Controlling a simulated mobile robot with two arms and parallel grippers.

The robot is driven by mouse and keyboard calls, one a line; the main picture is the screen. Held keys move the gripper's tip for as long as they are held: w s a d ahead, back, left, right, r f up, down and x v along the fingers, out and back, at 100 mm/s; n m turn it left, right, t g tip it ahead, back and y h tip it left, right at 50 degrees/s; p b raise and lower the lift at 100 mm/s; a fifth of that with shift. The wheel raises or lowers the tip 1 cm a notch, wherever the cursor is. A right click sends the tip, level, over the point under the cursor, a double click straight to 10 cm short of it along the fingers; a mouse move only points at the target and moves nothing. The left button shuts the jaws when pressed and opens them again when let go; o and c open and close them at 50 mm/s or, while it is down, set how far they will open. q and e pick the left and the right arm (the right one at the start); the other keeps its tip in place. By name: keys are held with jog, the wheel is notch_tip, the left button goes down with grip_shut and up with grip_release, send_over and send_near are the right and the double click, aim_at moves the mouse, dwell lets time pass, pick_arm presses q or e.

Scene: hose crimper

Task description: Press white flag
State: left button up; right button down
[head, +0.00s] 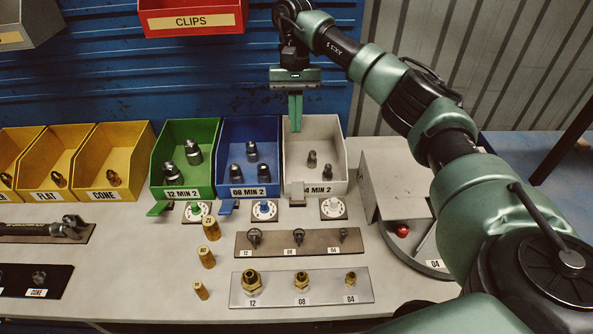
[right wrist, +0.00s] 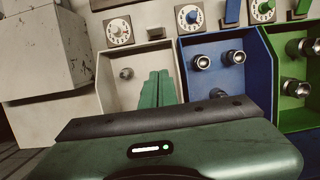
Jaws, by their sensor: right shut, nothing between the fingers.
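The white flag (head: 297,192) is a small pale tab at the front left corner of the white bin (head: 316,145), beside a round white dial. In the right wrist view a pale tab (right wrist: 157,32) shows at the bin's front edge, beside the dial. My right gripper (head: 295,126) has green fingers pointing down, pressed together and empty. It hangs over the back left part of the white bin, behind the flag and apart from it. The fingers also show in the right wrist view (right wrist: 157,88), over the bin. My left gripper is not in view.
A green flag (head: 160,209) and a blue flag (head: 228,207) stand before the green and blue bins. Dials (head: 333,208) line the bin fronts. A grey machine (head: 392,185) stands to the right. Trays of fittings (head: 300,288) and brass pieces lie in front.

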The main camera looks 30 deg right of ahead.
jog(key=p, duration=0.7)
send_near(298, 190)
jog(key=shift+w+d+x, duration=0.3)
jog(key=shift+w+x, duration=0.2)
jog(key=shift+x, duration=2)
jog(key=shift+w+f, duration=0.2)
jog(key=shift+w, duration=0.1)
jog(key=shift+d+b, duration=0.1)
jog(key=shift+b, duration=0.2)
